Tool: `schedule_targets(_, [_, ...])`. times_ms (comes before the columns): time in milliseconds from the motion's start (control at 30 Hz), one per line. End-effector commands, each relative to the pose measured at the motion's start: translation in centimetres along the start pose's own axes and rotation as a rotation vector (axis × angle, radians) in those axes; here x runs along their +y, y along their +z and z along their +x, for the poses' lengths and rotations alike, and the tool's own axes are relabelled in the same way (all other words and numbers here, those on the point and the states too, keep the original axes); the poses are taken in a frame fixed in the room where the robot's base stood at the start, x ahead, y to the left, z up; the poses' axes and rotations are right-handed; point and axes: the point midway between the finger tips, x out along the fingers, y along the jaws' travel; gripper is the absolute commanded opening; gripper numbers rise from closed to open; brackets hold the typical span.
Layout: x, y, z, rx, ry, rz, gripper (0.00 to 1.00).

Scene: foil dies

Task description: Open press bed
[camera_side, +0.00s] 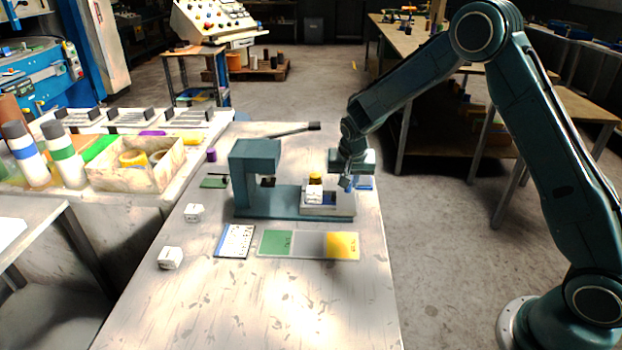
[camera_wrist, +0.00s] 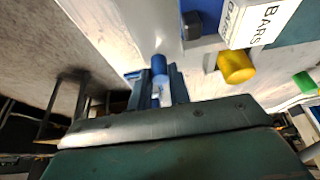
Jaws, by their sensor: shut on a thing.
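The teal press (camera_side: 255,165) stands on the table, with its bed (camera_side: 328,210) at the right end of the press base, out to the right of the press head. A white block (camera_side: 314,194) with a yellow knob sits on the bed. In the wrist view the block (camera_wrist: 258,22) reads "BARS" and the yellow knob (camera_wrist: 236,67) is beside it. My gripper (camera_side: 347,184) is at the bed's right end. In the wrist view my gripper (camera_wrist: 160,88) is shut on a blue knob (camera_wrist: 158,66). The fingers partly hide the knob.
A lever (camera_side: 292,130) with a dark grip extends behind the press. A dotted card (camera_side: 234,241) and a green, grey and yellow strip (camera_side: 308,245) lie in front. The table's front is clear.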

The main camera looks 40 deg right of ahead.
Motion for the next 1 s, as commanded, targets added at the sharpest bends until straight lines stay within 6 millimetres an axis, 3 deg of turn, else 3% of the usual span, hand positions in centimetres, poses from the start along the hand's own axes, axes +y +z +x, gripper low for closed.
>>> schedule_targets(333, [0.34, -0.10, -0.07, 0.004, -0.002, 0.002, 0.00])
schedule_targets(367, [0.33, -0.10, -0.07, 0.004, -0.003, 0.002, 0.21])
schedule_targets(467, [0.32, -0.08, -0.06, 0.004, -0.002, 0.001, 0.40])
schedule_targets(1000, [0.31, -0.04, -0.91, 0.002, -0.002, 0.000, 0.41])
